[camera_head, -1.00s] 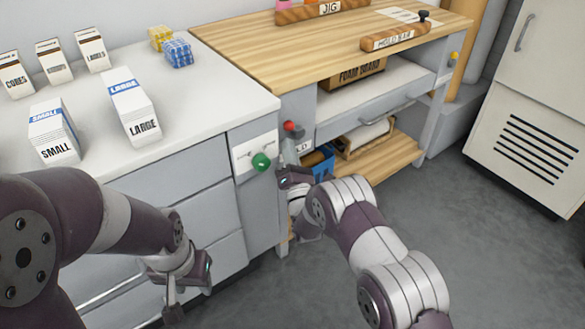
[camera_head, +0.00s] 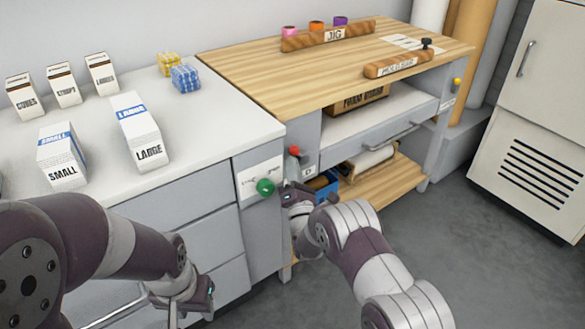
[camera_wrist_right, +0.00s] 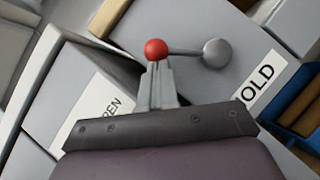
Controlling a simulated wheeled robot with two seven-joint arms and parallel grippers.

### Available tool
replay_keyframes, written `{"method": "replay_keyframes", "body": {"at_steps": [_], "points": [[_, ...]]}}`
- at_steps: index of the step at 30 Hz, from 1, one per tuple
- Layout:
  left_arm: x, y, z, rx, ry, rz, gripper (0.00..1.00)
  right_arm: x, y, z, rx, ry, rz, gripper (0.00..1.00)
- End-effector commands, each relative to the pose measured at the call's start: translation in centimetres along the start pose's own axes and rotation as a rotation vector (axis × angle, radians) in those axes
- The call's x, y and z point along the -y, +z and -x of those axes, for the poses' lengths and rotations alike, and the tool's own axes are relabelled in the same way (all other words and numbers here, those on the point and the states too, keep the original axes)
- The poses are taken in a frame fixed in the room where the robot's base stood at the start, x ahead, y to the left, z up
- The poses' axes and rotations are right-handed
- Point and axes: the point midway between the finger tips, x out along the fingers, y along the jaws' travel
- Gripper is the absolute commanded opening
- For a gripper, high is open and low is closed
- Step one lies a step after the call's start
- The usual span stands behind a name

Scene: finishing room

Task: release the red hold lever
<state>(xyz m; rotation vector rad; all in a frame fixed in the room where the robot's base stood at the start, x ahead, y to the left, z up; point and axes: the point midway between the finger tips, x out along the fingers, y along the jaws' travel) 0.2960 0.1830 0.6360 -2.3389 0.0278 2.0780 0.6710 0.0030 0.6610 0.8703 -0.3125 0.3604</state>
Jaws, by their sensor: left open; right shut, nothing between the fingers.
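The red hold lever shows as a red ball knob (camera_head: 294,150) on the cabinet side, left of the wooden bench. In the right wrist view the red knob (camera_wrist_right: 155,49) sits on a thin rod running right to a round grey pivot (camera_wrist_right: 216,53). My right gripper (camera_wrist_right: 158,75) is shut and empty, with its tips right at the knob's underside; I cannot tell whether they touch it. In the head view my right gripper (camera_head: 293,168) is just below the knob. My left gripper (camera_head: 185,313) is open, low in front of the drawers, partly cut off by the frame.
A green knob (camera_head: 265,187) on a white plate is left of the lever. A partly hidden label (camera_wrist_right: 265,82) reading "OLD" lies right of it in the wrist view. A blue bin (camera_head: 322,184) stands on the lower shelf. The grey floor (camera_head: 470,240) at right is clear.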

Motion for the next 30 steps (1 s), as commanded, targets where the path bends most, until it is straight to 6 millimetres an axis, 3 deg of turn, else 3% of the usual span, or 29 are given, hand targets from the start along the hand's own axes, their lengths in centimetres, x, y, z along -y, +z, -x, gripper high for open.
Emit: {"method": "replay_keyframes", "body": {"at_steps": [8,17,30], "points": [[0.0,-0.2,1.7,0.0,0.0,0.0,0.43,-0.7,1.0,-0.7,0.0,-0.062,-0.096,0.0],[0.0,-0.6,4.8,0.0,0.0,0.0,0.43,-1.0,2.9,-2.0,0.001,-0.212,-0.318,0.0],[0.0,-1.1,8.8,0.0,0.0,0.0,0.43,0.0,5.4,-3.6,0.001,-0.447,-0.666,0.0]]}}
